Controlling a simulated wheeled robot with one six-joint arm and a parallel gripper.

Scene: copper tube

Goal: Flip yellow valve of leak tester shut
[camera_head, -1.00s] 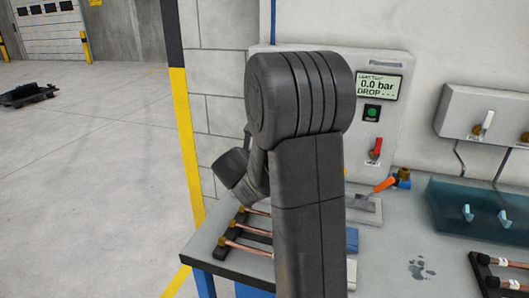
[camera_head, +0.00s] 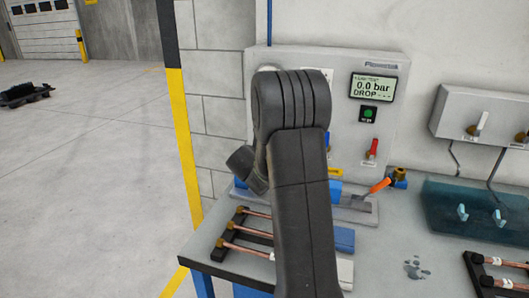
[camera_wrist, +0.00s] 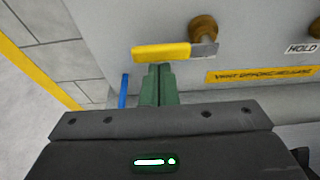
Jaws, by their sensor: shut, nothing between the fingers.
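The leak tester (camera_head: 400,120) is a grey box on the bench against the wall; its display (camera_head: 374,88) reads 0.0 bar. In the wrist view the yellow valve handle (camera_wrist: 160,52) lies roughly horizontal, pointing left from a brass stem (camera_wrist: 203,30) on the tester's face. My gripper (camera_wrist: 158,70) is shut and empty. Its green fingertips are just below the yellow handle near its middle; I cannot tell whether they touch it. In the head view my arm hides the yellow handle and my gripper.
A yellow warning label (camera_wrist: 260,74) is right of the handle. Copper tubes (camera_head: 245,230) sit in a black rack at the bench's left. A teal tray (camera_head: 440,205) stands right.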

